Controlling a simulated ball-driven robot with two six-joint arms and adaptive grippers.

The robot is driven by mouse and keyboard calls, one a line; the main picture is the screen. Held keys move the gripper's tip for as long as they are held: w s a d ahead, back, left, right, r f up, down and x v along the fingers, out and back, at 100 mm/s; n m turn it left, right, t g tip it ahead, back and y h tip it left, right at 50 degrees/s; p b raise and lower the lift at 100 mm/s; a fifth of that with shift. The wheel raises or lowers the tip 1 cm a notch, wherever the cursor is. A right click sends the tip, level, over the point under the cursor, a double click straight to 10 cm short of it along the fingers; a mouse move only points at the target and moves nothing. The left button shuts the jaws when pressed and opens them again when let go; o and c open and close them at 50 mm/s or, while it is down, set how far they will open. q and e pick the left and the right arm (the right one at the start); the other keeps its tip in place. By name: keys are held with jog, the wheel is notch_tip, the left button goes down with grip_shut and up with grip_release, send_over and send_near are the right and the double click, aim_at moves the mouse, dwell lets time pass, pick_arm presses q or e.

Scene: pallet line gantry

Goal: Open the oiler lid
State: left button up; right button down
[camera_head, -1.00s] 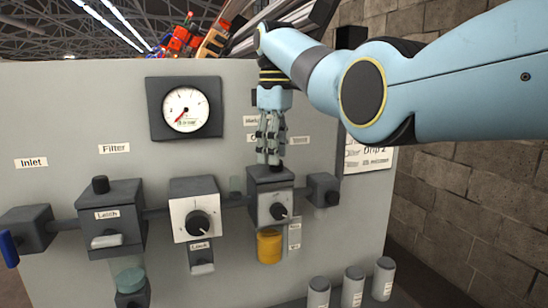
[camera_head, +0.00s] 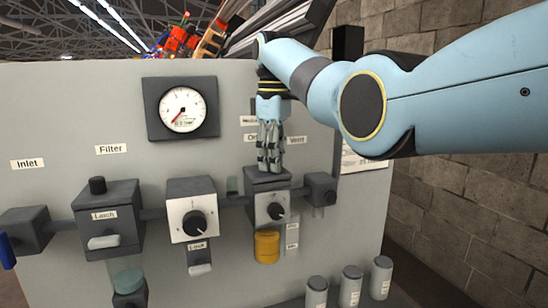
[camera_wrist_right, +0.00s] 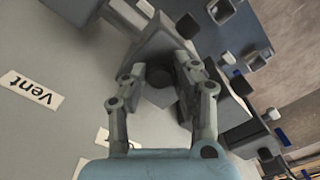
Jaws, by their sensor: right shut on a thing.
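In the right wrist view, the fingers (camera_wrist_right: 161,82) are on either side of a dark round cap (camera_wrist_right: 160,77) on the oiler's top, which I take to be the lid. The gripper is shut on it. In the head view the fingers hide the cap. My left gripper is not in view.
To the left stand the regulator block (camera_head: 192,209) with its dial and the filter block (camera_head: 108,218) with a latch. A gauge (camera_head: 181,108) is above. A small block (camera_head: 320,188) sits close right of the oiler. Several grey cylinders (camera_head: 352,287) stand at lower right.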

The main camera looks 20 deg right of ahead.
jog(key=d, duration=0.8)
jog(key=shift+w+d, duration=0.15)
jog(key=shift+d, duration=0.1)
jog(key=c, duration=1)
grip_release()
notch_tip(320, 180, up, 8)
jog(key=shift+f, duration=0.25)
jog(key=shift+f, duration=0.1)
